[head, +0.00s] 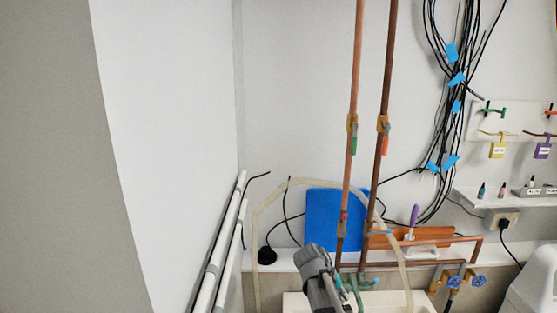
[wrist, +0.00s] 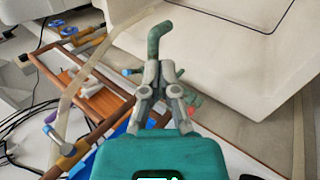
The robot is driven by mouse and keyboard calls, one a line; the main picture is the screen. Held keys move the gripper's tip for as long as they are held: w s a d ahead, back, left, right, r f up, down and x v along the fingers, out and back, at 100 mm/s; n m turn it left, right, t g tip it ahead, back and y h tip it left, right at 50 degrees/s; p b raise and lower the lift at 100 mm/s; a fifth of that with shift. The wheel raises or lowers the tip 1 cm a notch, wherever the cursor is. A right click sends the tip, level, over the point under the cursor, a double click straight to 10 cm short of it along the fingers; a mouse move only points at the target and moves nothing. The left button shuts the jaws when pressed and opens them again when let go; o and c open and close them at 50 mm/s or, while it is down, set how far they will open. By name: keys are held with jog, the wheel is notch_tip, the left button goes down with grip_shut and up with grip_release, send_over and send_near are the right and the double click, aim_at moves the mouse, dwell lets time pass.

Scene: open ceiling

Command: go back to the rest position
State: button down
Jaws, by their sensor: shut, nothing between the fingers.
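My gripper (wrist: 152,70) shows in the wrist view with its grey fingers together and nothing held between them. A grey-green bent fitting (wrist: 158,38) appears just beyond the fingertips; I cannot tell whether they touch it. In the head view my grey arm reaches in at the bottom centre, in front of the white ledge. The fingertips are not clearly visible there. A green fitting (head: 361,284) shows just to the right of the arm.
Two copper pipes (head: 356,90) rise behind the arm. A blue panel (head: 322,222) leans on the wall. Black cables (head: 460,60) hang at the right. An orange-brown tray (head: 430,237) sits on the ledge. White pipes (head: 228,235) lean at the left. A white basin (wrist: 215,60) fills the wrist view's top.

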jog(key=s+a+f+m+y+b, duration=0.1)
jog(key=s+a+f+y+b, duration=0.1)
jog(key=s+f+y+b, duration=0.2)
jog(key=shift+s+a+f+y, duration=0.25)
jog(key=shift+s+f+y, duration=1.7)
jog(key=shift+s, duration=1.9)
